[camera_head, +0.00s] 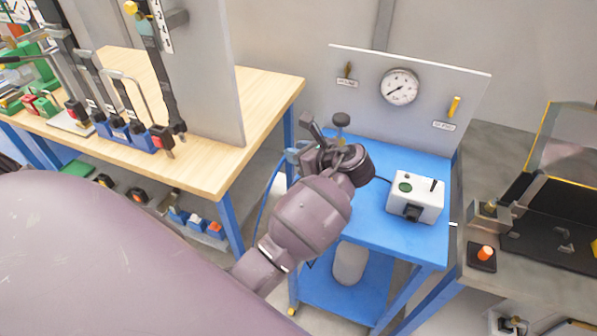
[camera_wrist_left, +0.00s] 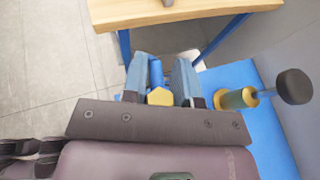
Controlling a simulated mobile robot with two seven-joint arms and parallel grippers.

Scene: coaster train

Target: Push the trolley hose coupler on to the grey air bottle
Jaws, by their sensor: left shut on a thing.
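My left gripper (camera_head: 297,152) is at the left edge of the blue trolley, seen from behind my arm. In the left wrist view it (camera_wrist_left: 161,84) is shut on the hose coupler (camera_wrist_left: 159,96), which shows a yellow hexagonal end and a blue body between the fingers. A blue hose (camera_head: 264,205) hangs down left of the trolley. A pale grey bottle (camera_head: 348,263) stands on the trolley's lower shelf, its top hidden by the deck. A brass fitting (camera_wrist_left: 238,99) with a black knob (camera_wrist_left: 293,86) is right of the fingers, apart from them. My right gripper is out of view.
The blue trolley top (camera_head: 405,240) carries a white control box (camera_head: 415,196). Behind it stands a grey panel (camera_head: 445,93) with a round gauge (camera_head: 400,87). A wooden bench (camera_head: 260,95) is at left, with a gap between it and the trolley. A grey bench stands right.

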